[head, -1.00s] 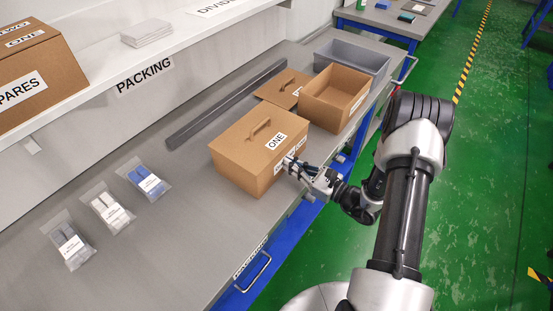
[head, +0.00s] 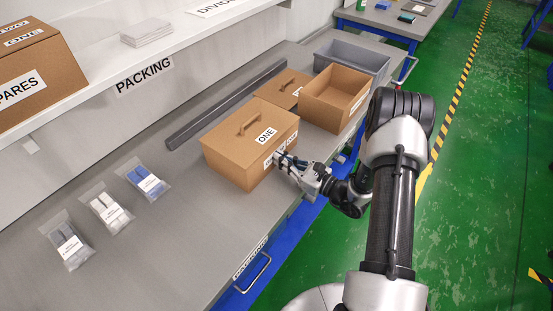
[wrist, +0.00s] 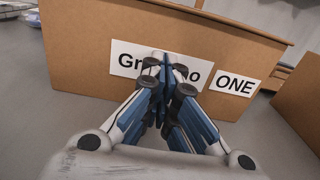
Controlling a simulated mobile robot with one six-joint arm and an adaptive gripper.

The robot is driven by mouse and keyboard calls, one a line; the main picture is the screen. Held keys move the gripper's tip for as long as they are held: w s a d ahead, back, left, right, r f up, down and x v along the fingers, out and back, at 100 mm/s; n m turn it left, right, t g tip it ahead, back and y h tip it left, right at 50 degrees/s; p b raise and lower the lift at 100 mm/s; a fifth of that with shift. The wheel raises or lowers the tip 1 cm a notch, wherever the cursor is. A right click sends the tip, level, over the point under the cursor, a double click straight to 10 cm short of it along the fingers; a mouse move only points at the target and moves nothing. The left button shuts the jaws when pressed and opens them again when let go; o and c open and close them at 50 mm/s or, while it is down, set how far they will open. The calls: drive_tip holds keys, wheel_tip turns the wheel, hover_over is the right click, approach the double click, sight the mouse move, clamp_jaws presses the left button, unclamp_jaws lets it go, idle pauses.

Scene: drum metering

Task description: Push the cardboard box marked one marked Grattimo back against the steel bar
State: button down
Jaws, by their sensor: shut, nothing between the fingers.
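The closed cardboard box marked ONE (head: 232,135) stands upright on the grey bench, with a handle on its lid. In the wrist view the front of this box (wrist: 85,72) has a label that reads "Gr…o", its middle hidden by my fingers, and a ONE label beside it. My gripper (head: 278,160) is shut and empty, with its fingertips at the front face over the label; it also shows in the wrist view (wrist: 166,66). The steel bar (head: 225,106) lies along the bench behind the box. A strip of bare bench shows between the box and the bar.
An open cardboard box (head: 333,98) stands to the right, with a flat cardboard piece (head: 285,88) behind it and a grey bin (head: 352,62) beyond. Several bagged parts (head: 108,213) lie at the left. A shelf (head: 100,75) runs above the bench's back.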

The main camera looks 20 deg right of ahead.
sight(270, 153)
drive_tip(key=shift+b+x, duration=0.45)
drive_tip(key=shift+x, duration=2.05)
drive_tip(key=shift+b+x, duration=0.65)
drive_tip(key=shift+x, duration=1.85)
drive_tip(key=shift+b+x, duration=0.8)
drive_tip(key=shift+x, duration=1.65)
drive_tip(key=shift+p+v, duration=0.6)
drive_tip(key=shift+v, duration=4.5)
